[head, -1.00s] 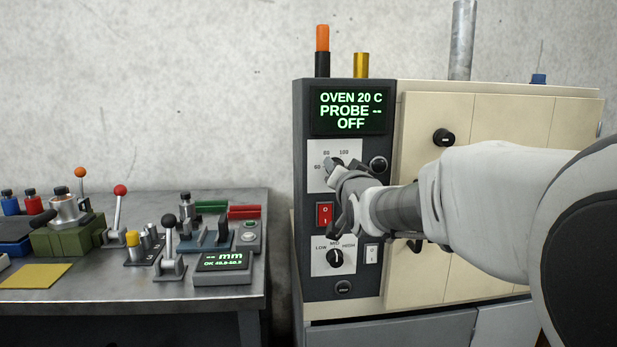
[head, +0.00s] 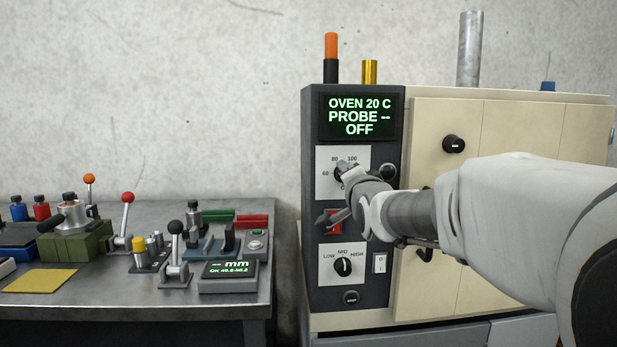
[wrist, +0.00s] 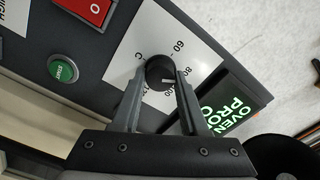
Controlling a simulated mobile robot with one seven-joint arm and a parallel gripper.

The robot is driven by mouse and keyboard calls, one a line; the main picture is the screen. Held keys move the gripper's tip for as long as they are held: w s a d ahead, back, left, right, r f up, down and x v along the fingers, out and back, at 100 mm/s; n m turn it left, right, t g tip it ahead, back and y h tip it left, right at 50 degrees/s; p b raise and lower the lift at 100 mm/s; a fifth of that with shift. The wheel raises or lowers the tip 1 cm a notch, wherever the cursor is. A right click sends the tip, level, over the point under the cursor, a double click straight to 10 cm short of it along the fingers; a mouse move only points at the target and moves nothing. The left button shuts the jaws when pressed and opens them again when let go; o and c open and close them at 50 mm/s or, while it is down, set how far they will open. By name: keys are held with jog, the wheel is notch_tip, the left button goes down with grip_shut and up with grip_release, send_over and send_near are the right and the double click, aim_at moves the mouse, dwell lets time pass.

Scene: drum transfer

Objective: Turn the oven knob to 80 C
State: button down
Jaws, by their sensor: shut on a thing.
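The oven knob (wrist: 158,72) is a round black dial on a white scale plate (wrist: 150,35). My gripper (wrist: 160,80) is shut on it, one finger on each side. A white mark on the knob faces the 80 and 100 side of the scale; the right finger partly hides these numbers, so the exact setting cannot be told. In the head view my gripper (head: 347,176) covers most of the knob (head: 339,173). The oven display (head: 359,117) reads OVEN 20 C, PROBE --, OFF.
Below the knob are a red switch (head: 333,222), partly behind my gripper, a LOW-MID-HIGH knob (head: 342,266) and a white switch (head: 379,263). A black knob (head: 453,144) sits on the cream door. A bench (head: 120,305) with levers stands left.

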jog(key=shift+c, duration=2.1)
grip_release()
jog(key=shift+s, duration=0.1)
jog(key=s+p, duration=0.2)
jog(key=s, duration=1.5)
jog(key=shift+p, duration=0.3)
jog(key=shift+s, duration=0.1)
